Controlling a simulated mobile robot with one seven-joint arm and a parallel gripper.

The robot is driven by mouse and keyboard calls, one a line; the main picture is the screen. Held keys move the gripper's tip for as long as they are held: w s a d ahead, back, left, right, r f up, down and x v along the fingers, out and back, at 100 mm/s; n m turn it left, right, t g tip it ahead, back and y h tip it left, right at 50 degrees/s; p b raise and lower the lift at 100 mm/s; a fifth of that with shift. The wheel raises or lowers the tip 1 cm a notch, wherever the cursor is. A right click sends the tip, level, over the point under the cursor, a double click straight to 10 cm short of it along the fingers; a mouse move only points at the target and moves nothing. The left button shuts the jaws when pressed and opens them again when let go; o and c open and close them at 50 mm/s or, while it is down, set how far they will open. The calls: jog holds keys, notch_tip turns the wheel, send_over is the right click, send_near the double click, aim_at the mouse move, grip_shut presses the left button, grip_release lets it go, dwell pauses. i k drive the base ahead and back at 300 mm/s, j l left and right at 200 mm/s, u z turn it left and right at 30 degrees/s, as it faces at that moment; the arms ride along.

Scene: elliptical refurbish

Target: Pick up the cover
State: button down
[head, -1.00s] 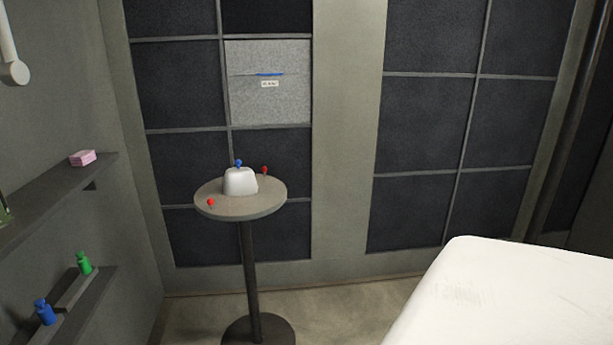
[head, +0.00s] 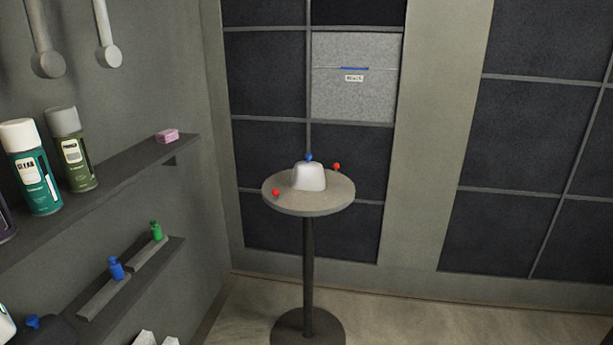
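A white, rounded block-like thing (head: 310,177), which may be the cover, stands on the small round table (head: 312,209). A blue knob-like piece (head: 309,157) shows at its top; I cannot tell whether it is attached or behind. One red piece (head: 276,192) lies on the table at the front left and another (head: 336,167) at the back right, both apart from the white thing. My gripper is not in view.
A wall shelf (head: 120,180) on the left holds spray cans (head: 70,150) and a pink block (head: 167,136). A lower shelf (head: 135,280) holds a blue bottle (head: 116,268) and a green bottle (head: 156,231). Floor (head: 420,320) right of the table is clear.

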aim_at(308, 175)
jog(key=i+j+z, duration=0.1)
jog(key=i+j, duration=0.15)
jog(key=i, duration=0.25)
jog(key=i+j+z, duration=0.15)
jog(key=i+j, duration=0.15)
jog(key=i, duration=0.25)
jog(key=i+j+z, duration=0.1)
jog(key=i+j, duration=0.25)
jog(key=i, duration=0.65)
